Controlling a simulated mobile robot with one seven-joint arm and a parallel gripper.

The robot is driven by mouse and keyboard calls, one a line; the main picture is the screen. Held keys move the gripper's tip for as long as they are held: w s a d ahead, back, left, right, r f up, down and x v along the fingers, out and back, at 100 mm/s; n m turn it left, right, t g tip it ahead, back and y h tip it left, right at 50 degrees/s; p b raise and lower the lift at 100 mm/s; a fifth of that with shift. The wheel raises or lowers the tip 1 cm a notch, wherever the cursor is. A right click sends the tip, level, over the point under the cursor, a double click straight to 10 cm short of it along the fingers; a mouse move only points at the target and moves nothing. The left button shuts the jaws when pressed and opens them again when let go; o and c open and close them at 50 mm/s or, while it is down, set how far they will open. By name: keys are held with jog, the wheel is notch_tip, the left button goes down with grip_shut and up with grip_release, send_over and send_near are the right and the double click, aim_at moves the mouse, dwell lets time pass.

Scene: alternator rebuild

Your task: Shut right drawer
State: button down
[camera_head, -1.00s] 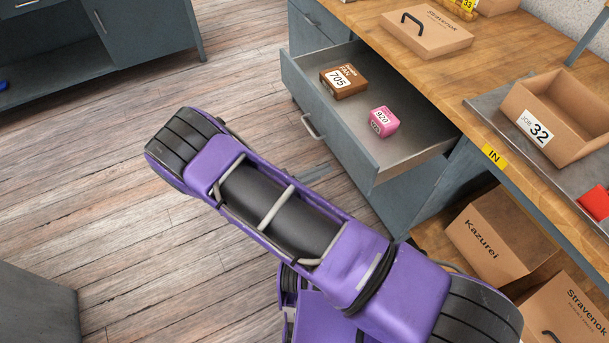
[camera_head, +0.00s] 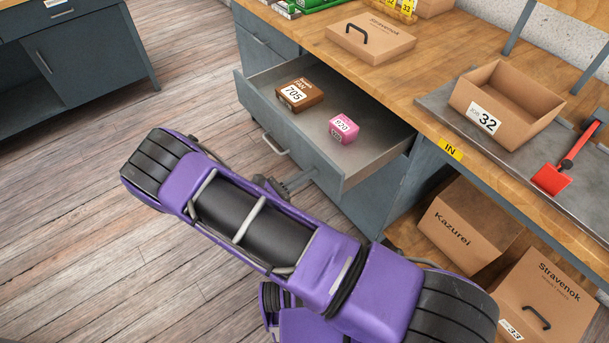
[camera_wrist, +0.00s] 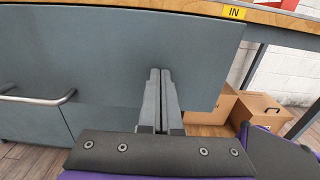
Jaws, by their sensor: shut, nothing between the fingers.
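The right drawer (camera_head: 375,160) is pulled well out from under the wooden bench top. Its grey front (camera_head: 292,140) has a bar handle (camera_head: 275,144). Inside lie a brown box marked 705 (camera_head: 299,95) and a small pink box (camera_head: 344,128). My gripper (camera_head: 308,178) is by the right part of the drawer front, on its outer side. In the wrist view its two fingers (camera_wrist: 160,73) are together and empty, pointing at the grey drawer front (camera_wrist: 100,50). I cannot tell whether the tips touch it. My purple arm hides part of the floor.
On the bench are a lidded carton (camera_head: 370,42), an open tray box marked 32 (camera_head: 508,100) and a red tool (camera_head: 551,179). Cartons (camera_head: 465,228) stand on the shelf below. Another cabinet (camera_head: 85,65) is at upper left. The wooden floor between is clear.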

aim_at(347, 157)
jog(key=b+x, duration=0.3)
jog(key=x, duration=2.5)
jog(key=shift+f, duration=0.1)
jog(key=shift+w+d+b, duration=0.35)
jog(key=shift+d, duration=0.05)
jog(key=shift+d+r, duration=0.1)
jog(key=shift+r, duration=0.1)
jog(key=shift+w+r, duration=0.1)
jog(key=shift+s+a, duration=0.25)
jog(key=shift+a, duration=0.2)
jog(key=v, duration=1.3)
jog(key=shift+s+a+p, duration=0.2)
jog(key=shift+s+p, duration=0.05)
jog(key=shift+p, duration=0.15)
